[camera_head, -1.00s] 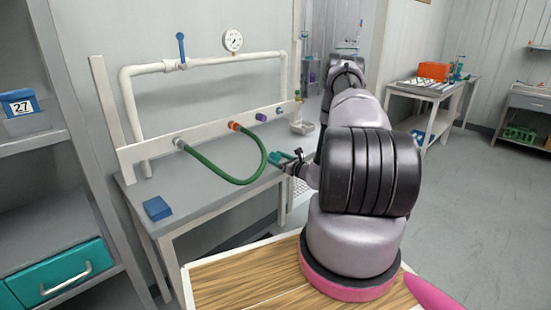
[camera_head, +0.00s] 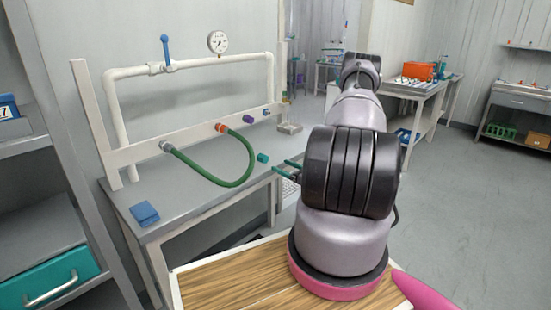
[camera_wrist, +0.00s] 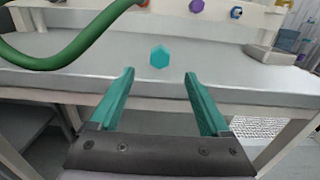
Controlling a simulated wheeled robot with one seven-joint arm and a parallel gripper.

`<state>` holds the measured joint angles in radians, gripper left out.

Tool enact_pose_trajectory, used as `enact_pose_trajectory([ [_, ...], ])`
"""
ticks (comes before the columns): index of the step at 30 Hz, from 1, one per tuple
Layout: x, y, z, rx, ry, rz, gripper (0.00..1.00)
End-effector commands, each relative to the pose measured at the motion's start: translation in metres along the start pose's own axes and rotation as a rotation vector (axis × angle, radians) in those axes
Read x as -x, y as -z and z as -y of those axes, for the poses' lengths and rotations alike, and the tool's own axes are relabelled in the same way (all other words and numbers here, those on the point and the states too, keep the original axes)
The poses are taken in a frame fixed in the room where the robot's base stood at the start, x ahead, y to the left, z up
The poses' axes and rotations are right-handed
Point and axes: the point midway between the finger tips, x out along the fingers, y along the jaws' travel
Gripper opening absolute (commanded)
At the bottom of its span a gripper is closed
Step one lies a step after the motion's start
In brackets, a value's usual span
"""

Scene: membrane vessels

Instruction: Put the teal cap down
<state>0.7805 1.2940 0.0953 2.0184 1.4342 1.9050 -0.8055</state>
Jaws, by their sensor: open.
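The teal cap (camera_head: 263,157) rests on the grey bench top (camera_head: 190,187) near its front edge, to the right of the green hose. It also shows in the wrist view (camera_wrist: 159,56), ahead of and between the fingers, apart from both. My gripper (camera_wrist: 158,74) is open and empty, its teal fingers spread wide. In the head view, my gripper (camera_head: 291,170) is just to the right of the cap, partly hidden by my arm.
A green hose (camera_head: 225,185) loops over the bench from a white panel with an orange port (camera_head: 221,127) and a purple port (camera_head: 248,118). A blue block (camera_head: 145,213) lies at the bench's left. A small tray (camera_head: 289,127) sits at the far right end.

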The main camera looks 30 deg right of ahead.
Motion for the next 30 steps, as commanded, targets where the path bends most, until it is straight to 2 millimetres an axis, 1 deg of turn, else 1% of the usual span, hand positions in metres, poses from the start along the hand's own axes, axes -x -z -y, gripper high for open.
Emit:
enact_pose_trajectory([
  [4, 0.003, -0.002, -0.001, 0.001, -0.004, 0.001, 0.81],
  [6, -0.001, -0.011, -0.004, 0.014, -0.03, 0.004, 0.81],
  [8, -0.009, -0.027, -0.011, 0.037, -0.077, 0.009, 0.81],
  [11, -0.025, -0.069, -0.033, 0.103, -0.21, 0.016, 0.81],
  [12, -0.031, -0.09, -0.045, 0.137, -0.278, 0.017, 0.81],
  [14, -0.038, -0.121, -0.067, 0.196, -0.386, 0.014, 0.81],
  [15, -0.04, -0.141, -0.083, 0.235, -0.457, 0.009, 0.81],
  [17, -0.042, -0.169, -0.106, 0.3, -0.559, -0.001, 0.81],
  [18, -0.041, -0.185, -0.122, 0.344, -0.627, -0.01, 0.81],
  [20, -0.037, -0.209, -0.145, 0.414, -0.721, -0.025, 0.81],
  [21, -0.033, -0.224, -0.161, 0.465, -0.783, -0.037, 0.81],
  [24, -0.019, -0.257, -0.196, 0.595, -0.924, -0.072, 0.81],
  [26, -0.009, -0.274, -0.215, 0.681, -1.0, -0.096, 0.81],
  [27, -0.001, -0.285, -0.227, 0.739, -1.048, -0.114, 0.81],
  [30, 0.021, -0.308, -0.252, 0.895, -1.151, -0.159, 0.81],
])
